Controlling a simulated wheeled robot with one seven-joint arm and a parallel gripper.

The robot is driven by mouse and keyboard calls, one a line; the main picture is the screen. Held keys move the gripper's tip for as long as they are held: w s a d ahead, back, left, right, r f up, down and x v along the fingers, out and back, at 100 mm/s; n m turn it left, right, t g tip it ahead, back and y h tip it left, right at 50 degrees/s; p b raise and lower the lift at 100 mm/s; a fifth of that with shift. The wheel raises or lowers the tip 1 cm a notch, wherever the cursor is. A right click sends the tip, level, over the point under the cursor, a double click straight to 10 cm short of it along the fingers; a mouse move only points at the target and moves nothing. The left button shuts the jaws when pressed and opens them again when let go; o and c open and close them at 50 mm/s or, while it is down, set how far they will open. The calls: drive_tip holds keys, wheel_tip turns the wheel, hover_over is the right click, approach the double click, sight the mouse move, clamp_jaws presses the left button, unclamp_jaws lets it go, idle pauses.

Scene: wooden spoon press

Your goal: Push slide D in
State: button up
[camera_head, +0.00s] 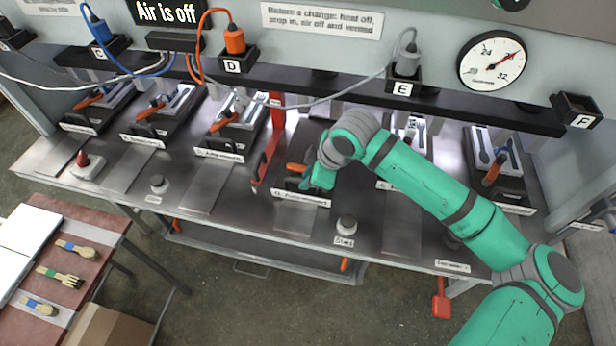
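Slide D (300,198) is the dark block with a white front label in the middle of the bench. Its front stands farther forward than the fronts of the slides on either side. An orange handle (296,168) shows on top of it. My gripper (318,178) is over the right part of slide D, close beside the orange handle. I cannot tell whether it touches the slide. The fingertips are small and partly hidden by my own wrist, so I cannot tell whether they are open or shut. My arm reaches in from the lower right and hides what lies behind slide D.
Slide C (220,155) stands to the left and another slide (495,185) to the right. A red upright guard (268,150) stands just left of slide D. A start button (346,224) is in front of it. Cables hang above the bench. A sign reads "Air is off" (166,13).

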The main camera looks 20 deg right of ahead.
clamp_jaws()
drive_tip(key=w+d, duration=0.1)
drive_tip(key=w, duration=0.1)
drive_tip(key=w+d, duration=0.2)
drive_tip(key=w, duration=0.1)
drive_tip(key=w+d, duration=0.2)
drive_tip(key=w, duration=0.1)
drive_tip(key=shift+w+d+r, duration=0.1)
drive_tip(key=shift+w+d, duration=0.05)
drive_tip(key=shift+d, duration=0.1)
drive_tip(key=o, duration=0.5)
unclamp_jaws()
drive_tip(key=shift+d, duration=0.1)
